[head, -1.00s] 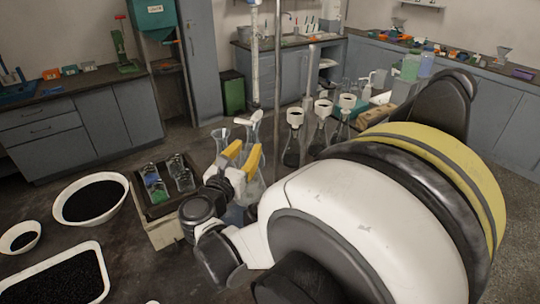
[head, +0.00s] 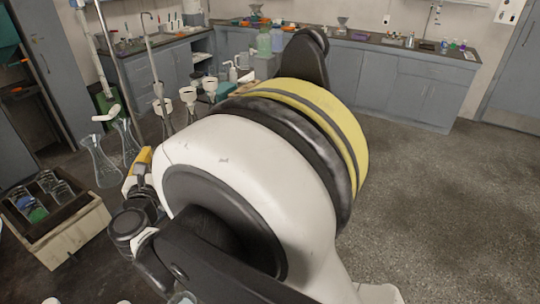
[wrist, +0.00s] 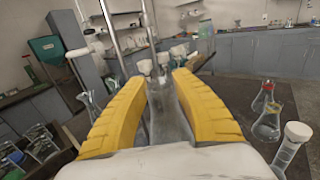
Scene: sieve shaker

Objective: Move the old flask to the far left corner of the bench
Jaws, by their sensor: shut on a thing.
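My gripper (wrist: 168,112) is shut on a clear glass flask (wrist: 170,128), which sits between its two yellow fingers in the wrist view. The flask's lower part is hidden by my gripper's white body. In the head view my gripper (head: 138,172) is at the left, partly behind my arm, and the held flask cannot be made out clearly. I cannot tell whether its base touches anything. The far left corner of the bench cannot be picked out for sure.
Clear conical flasks (head: 101,163) stand left of my gripper. White-topped flasks (head: 188,96) stand just beyond it. A pale crate (head: 75,232) with glass jars is at the lower left. In the wrist view, a red-topped flask (wrist: 267,122) stands at the right. Open floor (head: 430,190) lies right of my arm.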

